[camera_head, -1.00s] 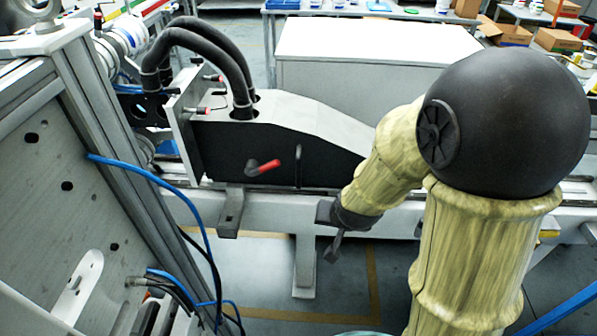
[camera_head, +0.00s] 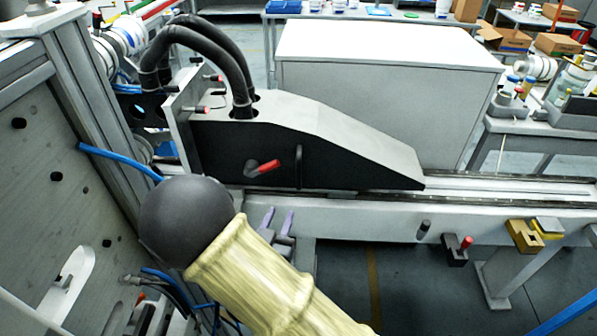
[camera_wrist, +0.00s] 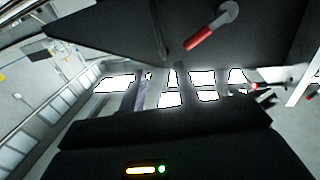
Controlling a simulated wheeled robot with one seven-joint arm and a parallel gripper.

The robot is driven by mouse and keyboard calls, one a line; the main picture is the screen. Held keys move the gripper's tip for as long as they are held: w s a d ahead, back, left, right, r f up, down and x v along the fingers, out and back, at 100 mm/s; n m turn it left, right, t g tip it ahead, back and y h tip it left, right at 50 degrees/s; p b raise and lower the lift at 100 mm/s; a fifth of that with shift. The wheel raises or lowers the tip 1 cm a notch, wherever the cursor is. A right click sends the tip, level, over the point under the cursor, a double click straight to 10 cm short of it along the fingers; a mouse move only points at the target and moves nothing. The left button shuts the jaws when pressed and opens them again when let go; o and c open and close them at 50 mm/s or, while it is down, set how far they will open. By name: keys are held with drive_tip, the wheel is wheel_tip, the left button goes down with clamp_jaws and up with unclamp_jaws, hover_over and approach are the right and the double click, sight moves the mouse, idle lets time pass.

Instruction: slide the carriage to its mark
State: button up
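The carriage (camera_head: 330,160) is a wedge-shaped body with a black side and grey top, sitting on a long rail (camera_head: 500,190). On its side are a red-handled lever (camera_head: 264,167) and an upright black bar handle (camera_head: 299,167). The lever also shows at the top of the wrist view (camera_wrist: 205,38). My gripper (camera_head: 278,219) is in front of and below the carriage, its purple-grey fingers pointing up, apart and empty. The fingers also show in the wrist view (camera_wrist: 160,92), below the carriage's side and clear of the handle. I cannot make out the mark.
Thick black hoses (camera_head: 205,50) enter the carriage's top. A grey frame (camera_head: 60,140) with blue cables stands close on the left. Small blocks (camera_head: 455,250) and yellow parts (camera_head: 525,235) sit on the beam at right. The rail right of the carriage looks clear.

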sight(298, 173)
drive_tip(key=shift+w, duration=0.15)
drive_tip(key=p+x, duration=0.3)
drive_tip(key=x, duration=1.4)
drive_tip(key=shift+w+d, duration=0.1)
drive_tip(key=shift+d, duration=0.05)
drive_tip(key=shift+f, duration=0.1)
clamp_jaws()
